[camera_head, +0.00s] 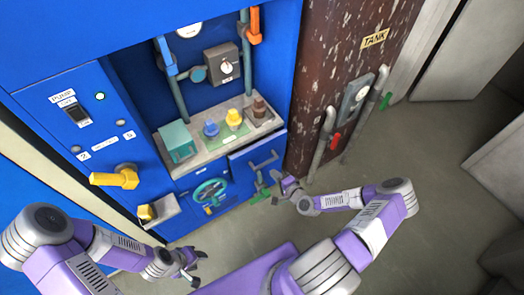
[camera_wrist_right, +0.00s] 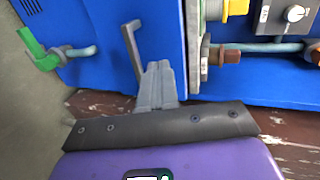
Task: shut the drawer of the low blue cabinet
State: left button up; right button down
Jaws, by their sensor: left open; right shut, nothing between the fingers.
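The low blue cabinet's drawer (camera_head: 240,163) is at the lower right of the blue unit in the head view, with a grey bar handle (camera_head: 265,160) on its front. The front seems to stand a little out from the unit; how far is hard to tell. My right gripper (camera_head: 277,181) is shut and empty, just in front of the drawer near the handle. In the right wrist view its shut fingers (camera_wrist_right: 157,72) point at the blue drawer front (camera_wrist_right: 95,40), beside the handle (camera_wrist_right: 132,50); contact is unclear. My left gripper (camera_head: 194,273) is open and empty, low and left.
A teal handwheel (camera_head: 210,191) is left of the drawer, and a green-handled valve (camera_head: 262,196) is below it. A shelf above holds a teal box (camera_head: 177,142) and several small fittings. A rusty brown tank column (camera_head: 325,75) stands to the right. Floor at right is clear.

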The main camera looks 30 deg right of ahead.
jog(key=d, duration=0.1)
jog(key=b, duration=0.1)
send_near(258, 150)
jog(key=shift+t+h, duration=0.3)
jog(key=x, duration=0.5)
jog(key=shift+a+f, duration=0.25)
jog(key=shift+w+m, duration=0.3)
jog(key=shift+w, duration=0.35)
